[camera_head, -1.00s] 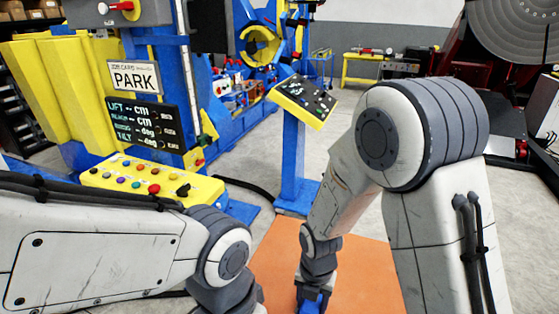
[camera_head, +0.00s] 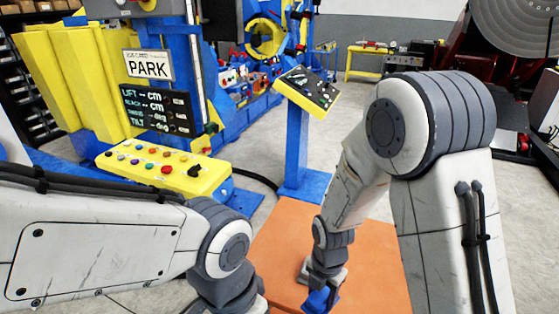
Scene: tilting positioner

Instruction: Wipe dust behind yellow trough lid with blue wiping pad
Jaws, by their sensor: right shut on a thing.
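My right gripper (camera_head: 322,288) is low in the head view, above or at the orange surface; its height over it is hard to judge. It is shut on the blue wiping pad (camera_head: 319,300), a small blue block partly cut off by its fingers. My left arm comes in from the left, and its wrist leaves the bottom edge, so its gripper is out of view. I cannot make out a yellow trough lid or any dust for certain.
A yellow button box (camera_head: 165,172) stands at left, below a dark display (camera_head: 157,110) and a PARK sign (camera_head: 148,65). A blue post with a slanted yellow control panel (camera_head: 308,92) rises behind the orange surface (camera_head: 375,262).

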